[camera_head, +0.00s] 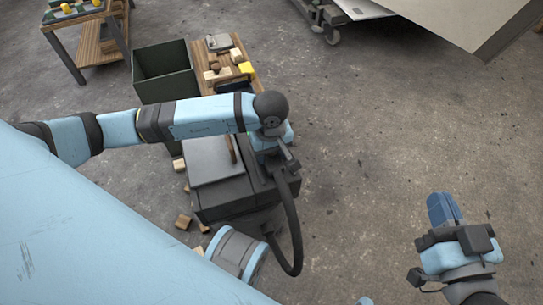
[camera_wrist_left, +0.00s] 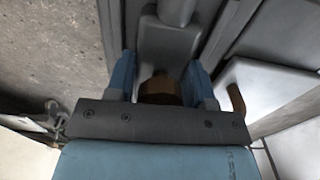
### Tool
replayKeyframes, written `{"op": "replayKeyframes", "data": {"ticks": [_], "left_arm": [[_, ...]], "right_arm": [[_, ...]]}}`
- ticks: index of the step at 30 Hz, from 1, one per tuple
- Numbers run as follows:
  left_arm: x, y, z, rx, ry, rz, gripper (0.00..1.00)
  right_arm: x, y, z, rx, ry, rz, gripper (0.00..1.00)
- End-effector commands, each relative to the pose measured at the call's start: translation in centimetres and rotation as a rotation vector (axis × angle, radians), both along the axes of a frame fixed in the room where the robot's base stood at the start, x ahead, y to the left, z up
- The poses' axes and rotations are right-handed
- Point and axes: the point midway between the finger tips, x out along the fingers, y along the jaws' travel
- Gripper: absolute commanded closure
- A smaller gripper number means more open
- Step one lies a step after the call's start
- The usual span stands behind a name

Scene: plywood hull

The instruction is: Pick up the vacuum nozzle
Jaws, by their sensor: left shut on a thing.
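The vacuum nozzle (camera_wrist_left: 168,48) is a grey piece with a round tube, seen at the top middle of the left wrist view. My left gripper (camera_wrist_left: 161,80) has its two blue fingers on either side of it and is shut on it. A brown round part shows between the fingers, below the grey piece. In the head view my left gripper (camera_head: 272,146) is over the dark vacuum body, and my wrist hides most of the nozzle. A black hose (camera_head: 293,225) hangs in a loop beside the body. My right gripper (camera_head: 444,208) is over bare floor at the right; its finger gap is unclear.
The dark grey vacuum body (camera_head: 235,207) stands below my left arm. Wooden blocks (camera_head: 183,222) lie on the floor to its left. A dark green bin (camera_head: 165,72) and a wooden bench (camera_head: 208,62) with loose items stand behind. The floor at centre right is clear.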

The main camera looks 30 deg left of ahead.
Motion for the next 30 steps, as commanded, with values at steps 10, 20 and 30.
{"op": "replayKeyframes", "data": {"ticks": [10,20,30], "left_arm": [[0.0,0.0,0.7,-0.001,-0.001,0.000,0.78],[0.1,0.0,6.3,0.000,-0.005,-0.001,0.78],[0.1,0.0,14.6,-0.001,-0.004,-0.001,0.78]], "right_arm": [[0.0,0.1,0.4,0.013,0.006,-0.001,1.00],[-0.8,0.6,1.0,0.070,0.103,0.005,1.00],[-1.4,0.8,3.2,0.158,0.089,-0.024,1.00]]}}
